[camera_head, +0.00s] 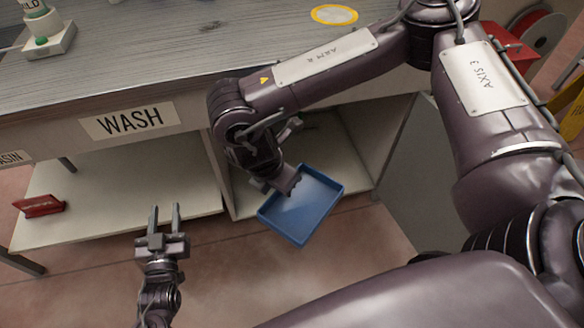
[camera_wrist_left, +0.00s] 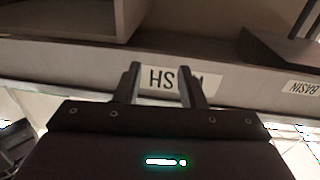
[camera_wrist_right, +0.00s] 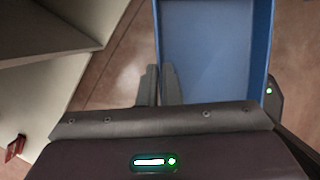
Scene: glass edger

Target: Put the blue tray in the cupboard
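The blue tray (camera_head: 318,212) is at the front of the right-hand open cupboard compartment (camera_head: 345,140) under the worktop, sticking out past its front edge over the floor. Whether it touches the compartment floor I cannot tell. My right gripper (camera_head: 288,184) is at the tray's rim. In the right wrist view its fingers (camera_wrist_right: 158,86) close about the near end of the tray's left wall (camera_wrist_right: 215,50), one on each side. My left gripper (camera_head: 165,215) is open and empty, in front of the left-hand compartment. It also shows open in the left wrist view (camera_wrist_left: 161,85).
The worktop (camera_head: 180,60) with the WASH label (camera_head: 128,120) overhangs the compartments. A divider (camera_head: 218,175) stands left of the tray. A red object (camera_head: 38,206) lies on the left shelf (camera_head: 110,205). The floor in front is clear.

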